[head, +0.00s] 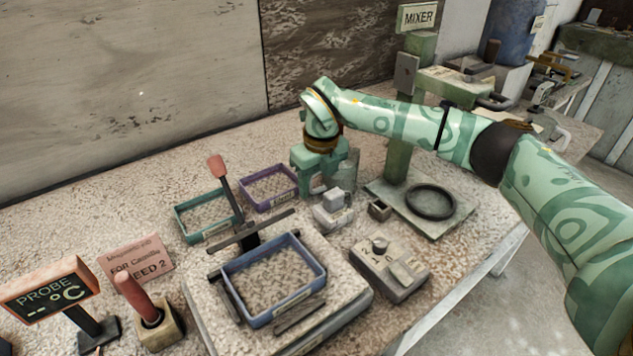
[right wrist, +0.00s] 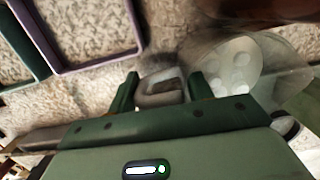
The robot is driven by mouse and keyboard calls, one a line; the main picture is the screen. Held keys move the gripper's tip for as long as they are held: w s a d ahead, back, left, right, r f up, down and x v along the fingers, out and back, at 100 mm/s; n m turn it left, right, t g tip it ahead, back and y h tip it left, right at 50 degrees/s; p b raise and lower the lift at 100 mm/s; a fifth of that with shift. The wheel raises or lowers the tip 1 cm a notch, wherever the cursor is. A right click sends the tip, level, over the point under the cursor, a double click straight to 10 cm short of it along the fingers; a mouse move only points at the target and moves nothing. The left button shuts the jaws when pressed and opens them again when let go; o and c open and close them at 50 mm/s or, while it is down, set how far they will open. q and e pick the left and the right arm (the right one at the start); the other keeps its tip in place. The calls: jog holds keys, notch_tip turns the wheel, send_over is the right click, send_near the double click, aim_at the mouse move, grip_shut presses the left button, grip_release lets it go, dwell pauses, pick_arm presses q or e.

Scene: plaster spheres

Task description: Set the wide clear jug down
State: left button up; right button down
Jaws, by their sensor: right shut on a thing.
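My right gripper (head: 317,186) points down over the back of the bench, beside the purple-rimmed tray. In the right wrist view its two green fingers (right wrist: 165,90) are shut on the handle of the wide clear jug (right wrist: 240,62). The jug's see-through body extends to the right of the fingers, with pale round shapes showing in it. In the head view the jug (head: 346,172) is faint and partly hidden behind the gripper. I cannot tell whether its base touches the bench. My left gripper is not in view.
A purple-rimmed tray (head: 268,171) and a teal-rimmed tray (head: 179,217) lie left of the gripper. A small grey-white device (head: 333,214) stands just in front. The mixer stand with a black ring (head: 430,186) is to the right. A blue-rimmed tray (head: 231,275) sits on a lever-fitted platform in front.

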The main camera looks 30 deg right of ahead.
jog(key=c, duration=0.6)
grip_release()
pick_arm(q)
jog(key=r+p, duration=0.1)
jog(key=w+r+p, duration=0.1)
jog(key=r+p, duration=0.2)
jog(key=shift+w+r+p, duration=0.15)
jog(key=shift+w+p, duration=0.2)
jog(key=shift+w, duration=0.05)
pick_arm(e)
jog(key=r, duration=0.4)
jog(key=s+r, duration=0.1)
jog(key=r, duration=0.7)
jog(key=shift+s, duration=0.25)
